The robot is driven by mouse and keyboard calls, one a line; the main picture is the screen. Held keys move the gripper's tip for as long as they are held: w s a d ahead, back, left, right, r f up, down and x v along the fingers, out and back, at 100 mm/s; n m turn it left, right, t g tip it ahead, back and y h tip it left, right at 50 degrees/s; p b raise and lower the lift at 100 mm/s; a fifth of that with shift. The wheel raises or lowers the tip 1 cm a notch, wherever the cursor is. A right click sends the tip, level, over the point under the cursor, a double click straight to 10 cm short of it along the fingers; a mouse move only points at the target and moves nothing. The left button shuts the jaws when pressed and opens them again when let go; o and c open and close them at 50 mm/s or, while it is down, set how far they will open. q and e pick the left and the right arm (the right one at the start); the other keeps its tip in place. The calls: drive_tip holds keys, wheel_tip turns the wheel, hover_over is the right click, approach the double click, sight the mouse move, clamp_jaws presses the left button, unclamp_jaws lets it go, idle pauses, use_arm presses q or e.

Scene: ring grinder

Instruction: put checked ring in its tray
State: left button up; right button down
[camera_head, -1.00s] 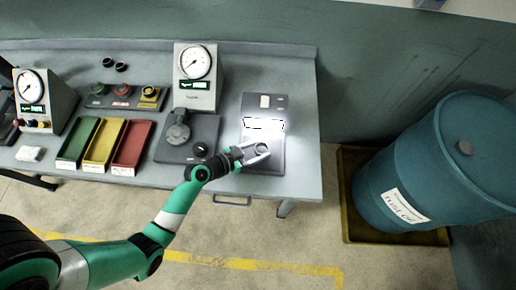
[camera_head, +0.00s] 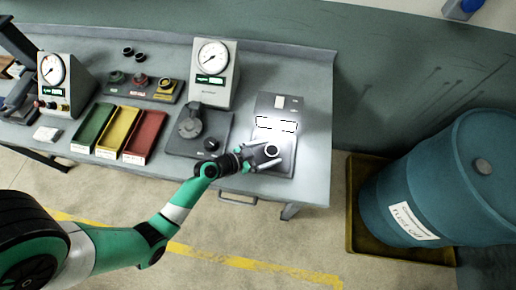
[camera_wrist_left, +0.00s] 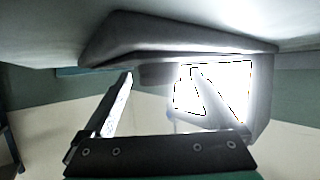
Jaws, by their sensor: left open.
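A small dark ring (camera_head: 271,150) with a pale centre lies at the front part of a grey inspection stand with a bright lamp (camera_head: 276,124), at the right end of the bench. My left gripper (camera_head: 268,153) is open, its fingers at either side of the ring. In the left wrist view the two spread fingers (camera_wrist_left: 160,88) point toward the glaring lamp; a dark grey shape (camera_wrist_left: 158,73) lies between them, and I cannot tell if it is the ring. Green (camera_head: 92,128), yellow (camera_head: 118,131) and red (camera_head: 145,136) trays stand left of centre. My right gripper is not in view.
A dial gauge (camera_head: 212,70) stands behind a grey fixture (camera_head: 200,130) with a round part, between trays and lamp stand. Another gauge (camera_head: 60,85) is at left. Two dark rings (camera_head: 134,54) lie at the back. A blue drum (camera_head: 440,190) stands right of the bench.

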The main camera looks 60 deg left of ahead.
use_arm(q)
drive_tip(key=v, duration=0.3)
drive_tip(key=p+v, duration=0.1)
drive_tip(key=v, duration=0.6)
drive_tip(key=shift+s+a+r, duration=0.15)
drive_tip(key=shift+s+r, duration=0.1)
drive_tip(key=shift+r, duration=0.2)
drive_tip(key=shift+s+p, duration=0.3)
drive_tip(key=shift+s, duration=0.05)
